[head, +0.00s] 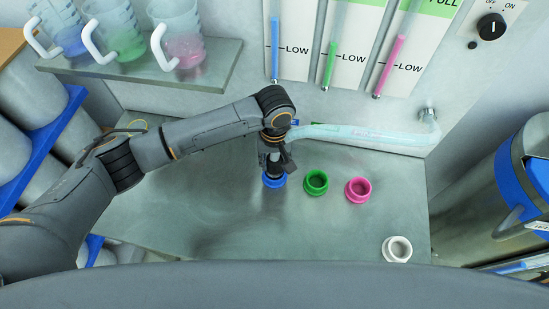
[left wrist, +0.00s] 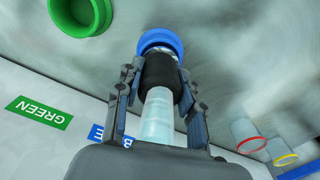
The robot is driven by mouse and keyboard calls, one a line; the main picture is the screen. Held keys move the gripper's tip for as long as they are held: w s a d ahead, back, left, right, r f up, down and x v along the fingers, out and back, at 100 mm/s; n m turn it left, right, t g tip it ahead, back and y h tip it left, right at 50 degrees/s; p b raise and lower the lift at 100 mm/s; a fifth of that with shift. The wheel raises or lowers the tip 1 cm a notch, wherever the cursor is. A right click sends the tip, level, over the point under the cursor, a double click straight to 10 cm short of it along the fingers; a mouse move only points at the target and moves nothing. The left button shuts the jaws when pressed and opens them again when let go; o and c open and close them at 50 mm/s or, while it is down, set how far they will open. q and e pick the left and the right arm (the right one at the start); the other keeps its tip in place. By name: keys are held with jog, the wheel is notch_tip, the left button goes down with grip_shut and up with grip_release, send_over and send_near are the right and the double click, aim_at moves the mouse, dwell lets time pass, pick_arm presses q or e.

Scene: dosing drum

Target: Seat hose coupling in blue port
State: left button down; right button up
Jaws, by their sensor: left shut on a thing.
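My left gripper (head: 272,160) points down over the blue port (head: 273,182) on the grey worktop. It is shut on the black hose coupling, which shows between the fingers in the left wrist view (left wrist: 160,70). The coupling's lower end meets or overlaps the blue port (left wrist: 160,40); I cannot tell how deep it sits. The clear hose (head: 365,134) runs right from the gripper to a wall fitting (head: 428,115). It also shows between the fingers in the left wrist view (left wrist: 158,115). My right gripper is not in view.
A green port (head: 316,182), a pink port (head: 358,189) and a white port (head: 397,249) stand to the right. Jugs with coloured liquid stand on a shelf (head: 150,68) at upper left. A steel drum (head: 505,190) stands at right. The worktop left of the gripper is clear.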

pick_arm(q)
jog(key=shift+f, duration=0.15)
jog(key=c, duration=0.7)
grip_release()
jog(key=shift+c, duration=0.2)
notch_tip(320, 180, up, 5)
jog(key=p, duration=0.6)
jog(key=shift+r+p, duration=0.55)
jog(key=shift+r, duration=0.5)
jog(key=shift+s+f, duration=0.1)
